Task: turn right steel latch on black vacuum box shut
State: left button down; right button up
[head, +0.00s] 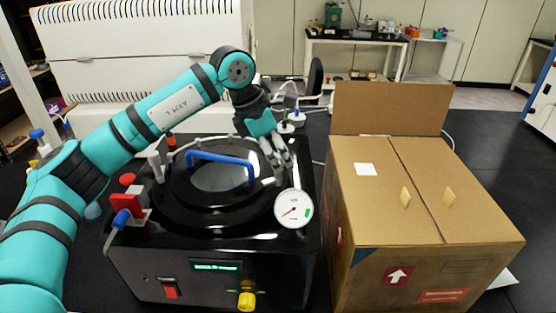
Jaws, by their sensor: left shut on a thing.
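The black vacuum box (265,250) stands on the dark bench in the lower middle of the head view. Its round lid is down, with a blue handle (220,157) across a clear window. My left arm reaches in from the left and over the box. My left gripper (277,170) points down at the right side of the lid, with its fingers closed at the right steel latch (279,178). The fingers hide most of that latch, so its angle cannot be told. A steel latch (156,165) stands upright at the lid's left. My right gripper is not in view.
A white pressure gauge (294,209) stands at the box's front right corner, close to my gripper. A cardboard box (370,240) with a raised flap stands close on the right.

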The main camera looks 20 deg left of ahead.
pick_arm(q)
jog(key=m+g, duration=0.1)
jog(key=m, duration=0.2)
jog(key=shift+m+h, duration=0.3)
jog(key=shift+m, duration=0.1)
jog(key=m+g, duration=0.2)
jog(key=m, duration=0.2)
jog(key=shift+r+p, duration=0.1)
jog(key=shift+p, duration=0.2)
jog(key=c, duration=1.1)
grip_release()
jog(key=v, duration=1.2)
jog(key=shift+w, duration=0.1)
